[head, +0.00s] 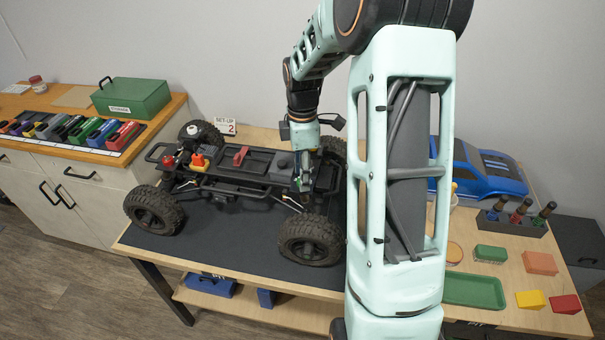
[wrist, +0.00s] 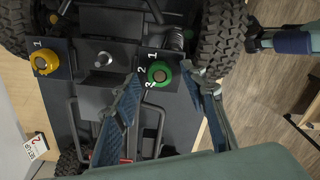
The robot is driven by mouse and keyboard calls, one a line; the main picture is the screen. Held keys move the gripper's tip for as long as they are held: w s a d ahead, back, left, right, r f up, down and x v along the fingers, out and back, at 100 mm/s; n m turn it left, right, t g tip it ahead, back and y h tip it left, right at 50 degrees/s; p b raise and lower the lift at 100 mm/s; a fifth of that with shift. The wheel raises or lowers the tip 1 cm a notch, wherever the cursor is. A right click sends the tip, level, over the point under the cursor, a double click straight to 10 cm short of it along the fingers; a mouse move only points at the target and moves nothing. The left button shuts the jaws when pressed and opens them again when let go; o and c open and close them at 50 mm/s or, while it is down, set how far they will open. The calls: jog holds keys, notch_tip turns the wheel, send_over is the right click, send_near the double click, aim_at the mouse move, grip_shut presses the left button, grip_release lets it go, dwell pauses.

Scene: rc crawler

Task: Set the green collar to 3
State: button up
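The green collar (wrist: 160,73) is a ring around a brown centre, on a dark plate of the crawler (head: 240,178) marked with small white numerals, partly blurred. I cannot tell which numeral it is set to. My gripper (wrist: 163,72) has one finger on each side of the collar. The fingers look apart, with a gap visible at the right side; contact on the left is unclear. In the head view my gripper (head: 303,183) points down at the crawler's right end, and the collar is hidden there.
A yellow collar (wrist: 44,62) with a numeral 1 sits on the same chassis. A card (head: 226,126) reads SET-UP 2. Big tyres (head: 311,240) flank the work spot. A blue body shell (head: 480,172) and a green tray (head: 473,291) lie to the right.

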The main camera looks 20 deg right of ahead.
jog(key=shift+f, duration=0.4)
jog(key=shift+c, duration=0.5)
grip_shut()
